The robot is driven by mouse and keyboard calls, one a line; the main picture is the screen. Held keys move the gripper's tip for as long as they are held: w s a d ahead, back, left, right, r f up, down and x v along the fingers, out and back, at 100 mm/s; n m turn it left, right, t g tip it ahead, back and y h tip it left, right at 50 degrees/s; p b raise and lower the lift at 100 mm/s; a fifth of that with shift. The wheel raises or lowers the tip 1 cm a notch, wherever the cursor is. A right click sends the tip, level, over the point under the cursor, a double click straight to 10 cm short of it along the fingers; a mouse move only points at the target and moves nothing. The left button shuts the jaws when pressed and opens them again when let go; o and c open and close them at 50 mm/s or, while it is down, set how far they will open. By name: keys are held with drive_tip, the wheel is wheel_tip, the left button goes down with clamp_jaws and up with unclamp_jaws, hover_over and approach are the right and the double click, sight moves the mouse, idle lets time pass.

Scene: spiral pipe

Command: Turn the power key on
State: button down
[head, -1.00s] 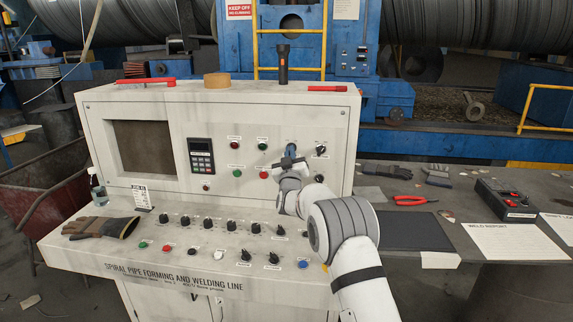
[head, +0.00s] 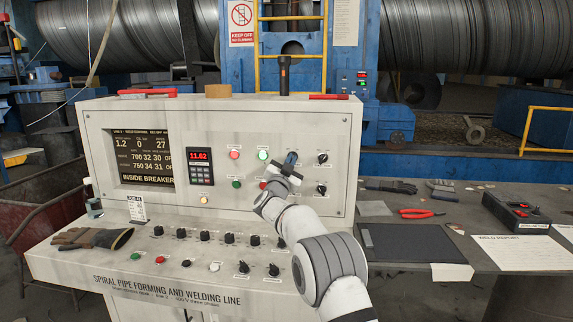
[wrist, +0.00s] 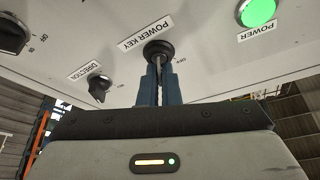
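The power key (wrist: 158,66) sits in a round black switch (wrist: 158,49) on the upright panel, under the "POWER KEY" label. My gripper's two blue fingers (wrist: 159,84) stand on either side of the key and appear shut on it. In the head view my gripper (head: 291,158) is at the panel, tilted, and hides the key. The green power lamp (wrist: 258,11) beside it is lit; it also shows in the head view (head: 263,155). The screen (head: 143,157) shows text, including "INSIDE BREAKER", and the red readout (head: 198,155) shows 11.62.
A direction knob (wrist: 99,83) and another black knob (wrist: 12,36) are close to my gripper. The lower desk carries several knobs and buttons, and gloves (head: 92,237) lie at its left. A side table (head: 400,275) is at the right.

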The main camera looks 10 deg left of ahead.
drive_tip(key=shift+a+f+m, duration=0.1)
drive_tip(key=shift+f+m, duration=0.15)
drive_tip(key=shift+m, duration=0.35)
drive_tip(key=c, duration=1.9)
unclamp_jaws()
drive_tip(key=shift+w, duration=0.1)
drive_tip(key=shift+o, duration=1.3)
drive_tip(key=shift+r, duration=0.15)
drive_tip(key=b+v, duration=0.1)
drive_tip(key=v, duration=0.7)
drive_tip(key=shift+r, duration=0.1)
